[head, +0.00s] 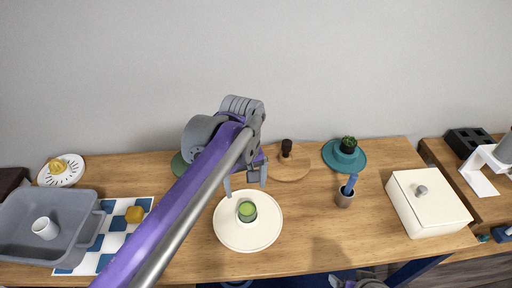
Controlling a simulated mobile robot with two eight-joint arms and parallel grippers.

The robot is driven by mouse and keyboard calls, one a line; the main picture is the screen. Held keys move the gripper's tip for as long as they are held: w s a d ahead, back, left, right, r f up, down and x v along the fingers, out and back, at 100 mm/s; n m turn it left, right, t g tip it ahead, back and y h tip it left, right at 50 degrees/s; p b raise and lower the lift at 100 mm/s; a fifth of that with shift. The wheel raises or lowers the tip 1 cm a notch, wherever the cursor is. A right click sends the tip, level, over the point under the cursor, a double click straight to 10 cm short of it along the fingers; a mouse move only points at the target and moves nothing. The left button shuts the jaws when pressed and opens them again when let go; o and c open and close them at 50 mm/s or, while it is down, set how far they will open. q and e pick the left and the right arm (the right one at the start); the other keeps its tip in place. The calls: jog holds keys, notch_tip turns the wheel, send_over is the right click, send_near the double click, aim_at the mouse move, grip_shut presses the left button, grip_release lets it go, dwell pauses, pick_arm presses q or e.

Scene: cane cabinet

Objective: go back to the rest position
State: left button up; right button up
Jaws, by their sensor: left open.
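My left arm reaches in from the lower left across the table. My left gripper (246,186) is open and empty, with its fingers pointing down. It is over the back part of a round cream plate (232,238), just behind a small green cup (247,211) on that plate. In the picture the fingers look apart from the cup. Part of my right gripper (357,281) shows at the bottom edge, too cut off to tell its jaws.
A wall is behind.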

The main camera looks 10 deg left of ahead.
pick_arm(q)
jog(key=s+a+f+m+t, duration=0.1)
jog(key=s+a+f+m, duration=0.1)
jog(key=s+f, duration=0.1)
jog(key=s+a+f+m+t+p, duration=0.1)
jog(key=s+a+f+m+t, duration=0.1)
jog(key=s, duration=0.4)
jog(key=s+a+f+m+t, duration=0.2)
jog(key=s+f, duration=0.2)
jog(key=shift+s+f+p, duration=0.1)
jog(key=shift+s+p, duration=0.2)
jog(key=shift+s, duration=0.1)
jog(key=shift+s+a+f, duration=0.2)
jog(key=shift+s+f, duration=0.15)
jog(key=shift+f, duration=0.05)
